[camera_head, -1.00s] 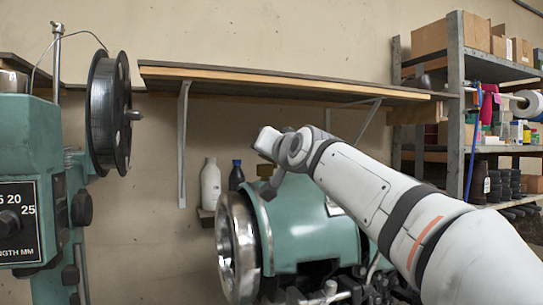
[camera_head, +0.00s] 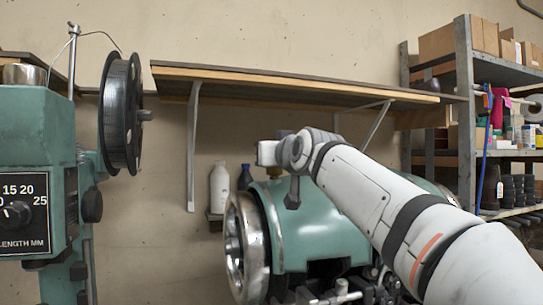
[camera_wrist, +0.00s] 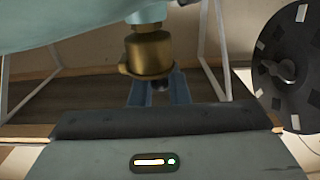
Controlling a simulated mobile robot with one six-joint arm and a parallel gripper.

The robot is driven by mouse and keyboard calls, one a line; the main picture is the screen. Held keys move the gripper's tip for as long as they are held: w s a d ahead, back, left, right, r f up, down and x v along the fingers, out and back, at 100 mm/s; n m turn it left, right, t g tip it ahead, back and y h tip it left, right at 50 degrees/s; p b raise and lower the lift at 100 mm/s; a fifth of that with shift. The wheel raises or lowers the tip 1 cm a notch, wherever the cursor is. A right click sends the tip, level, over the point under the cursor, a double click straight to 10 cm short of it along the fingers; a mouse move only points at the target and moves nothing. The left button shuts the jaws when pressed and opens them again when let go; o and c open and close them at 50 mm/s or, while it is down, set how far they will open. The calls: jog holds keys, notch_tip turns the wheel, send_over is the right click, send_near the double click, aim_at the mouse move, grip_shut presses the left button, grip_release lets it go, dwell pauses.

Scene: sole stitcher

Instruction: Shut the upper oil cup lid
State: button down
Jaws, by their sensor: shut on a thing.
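The brass oil cup (camera_wrist: 150,52) hangs from the teal housing at the top of the wrist view, which looks upside down. Its wider brass rim faces my gripper. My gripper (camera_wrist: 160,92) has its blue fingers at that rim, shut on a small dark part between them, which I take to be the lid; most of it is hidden. In the head view, my gripper (camera_head: 292,192) points down over the teal housing (camera_head: 310,230). A bit of brass (camera_head: 274,172) shows beside it, mostly hidden by my wrist.
A black reel (camera_head: 121,115) stands on the left by the teal machine column (camera_head: 38,130). A wall shelf (camera_head: 300,85) runs behind my wrist. A white bottle (camera_head: 219,188) and a dark bottle (camera_head: 245,177) stand behind the chrome ring (camera_head: 240,245). Storage racks (camera_head: 464,110) are at right.

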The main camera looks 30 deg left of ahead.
jog(key=c, duration=1.5)
grip_release()
jog(key=shift+o, duration=0.2)
jog(key=shift+d, duration=0.1)
jog(key=b+v, duration=0.2)
jog(key=v, duration=0.5)
jog(key=shift+d+b, duration=0.25)
jog(key=shift+b, duration=0.05)
jog(key=shift+s, duration=0.15)
